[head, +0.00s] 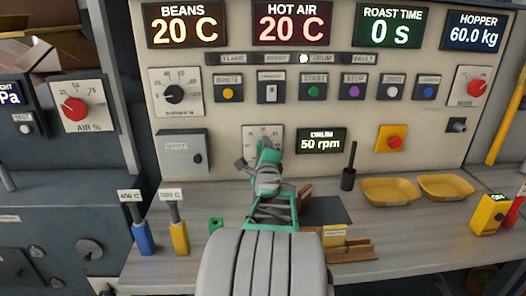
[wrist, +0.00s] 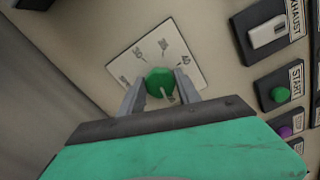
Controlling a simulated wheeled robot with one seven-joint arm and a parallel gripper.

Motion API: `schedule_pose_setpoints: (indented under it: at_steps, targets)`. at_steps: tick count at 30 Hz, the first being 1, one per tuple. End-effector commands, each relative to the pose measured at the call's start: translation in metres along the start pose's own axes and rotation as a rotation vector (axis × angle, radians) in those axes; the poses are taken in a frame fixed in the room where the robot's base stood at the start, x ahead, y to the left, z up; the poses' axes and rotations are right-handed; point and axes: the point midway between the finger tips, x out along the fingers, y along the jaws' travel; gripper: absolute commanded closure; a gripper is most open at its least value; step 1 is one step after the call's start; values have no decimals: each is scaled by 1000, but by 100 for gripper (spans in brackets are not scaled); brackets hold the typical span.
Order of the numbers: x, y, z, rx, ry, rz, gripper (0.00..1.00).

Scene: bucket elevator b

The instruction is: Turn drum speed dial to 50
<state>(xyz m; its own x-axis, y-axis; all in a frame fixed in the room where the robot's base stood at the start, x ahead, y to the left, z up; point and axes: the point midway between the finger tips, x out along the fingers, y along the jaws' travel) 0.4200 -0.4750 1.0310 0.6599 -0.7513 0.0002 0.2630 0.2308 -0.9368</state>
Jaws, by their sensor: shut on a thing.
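The drum speed dial is a green knob on a white square plate; in the wrist view the knob (wrist: 160,82) sits between my two finger tips. In the head view the dial's plate (head: 250,134) shows on the panel, with the knob mostly hidden by my gripper (head: 266,158). My gripper is shut on the knob, one finger on each side. A pale pointer mark shows on the knob's lower right in the wrist view.
A red button on a yellow plate (head: 391,140) is at right. Yellow trays (head: 389,191) stand on the bench.

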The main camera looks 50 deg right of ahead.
Motion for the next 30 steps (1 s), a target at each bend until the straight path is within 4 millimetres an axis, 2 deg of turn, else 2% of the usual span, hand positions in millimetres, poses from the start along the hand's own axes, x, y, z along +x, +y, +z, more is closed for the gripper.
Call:
schedule_pose_setpoints:
  at_steps: [12,13,20,27,30]
  targets:
    - [0,0,0,8,0,0,100]
    - [0,0,0,8,0,0,58]
    - [0,0,0,7,0,0,40]
    - [-1,0,0,7,0,0,40]
    - [-10,-1,0,6,0,-1,40]
